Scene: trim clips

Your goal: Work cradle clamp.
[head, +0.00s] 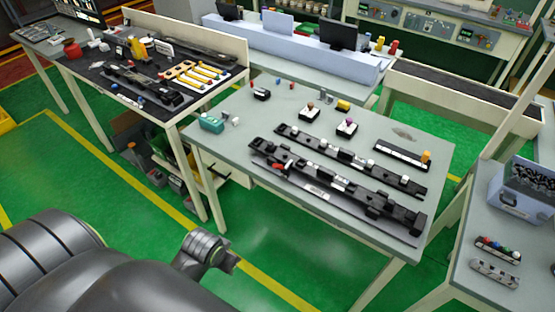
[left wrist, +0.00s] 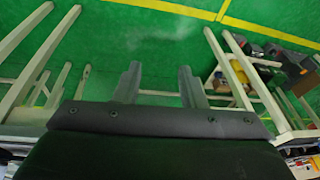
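A long black cradle (head: 345,188) lies on the grey-green table (head: 235,165). Near its left end is a small red part (head: 281,166) that looks like a clamp lever; its exact position is too small to tell. A second, similar black rail (head: 385,174) lies parallel just behind it. My right gripper is in neither view.
The table also holds a teal block (head: 211,123), small knobbed pieces and a black strip (head: 402,155). A second bench (head: 200,110) with tools stands left. A blue-grey bin (head: 522,190) sits on the right table. Green floor lies open in front.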

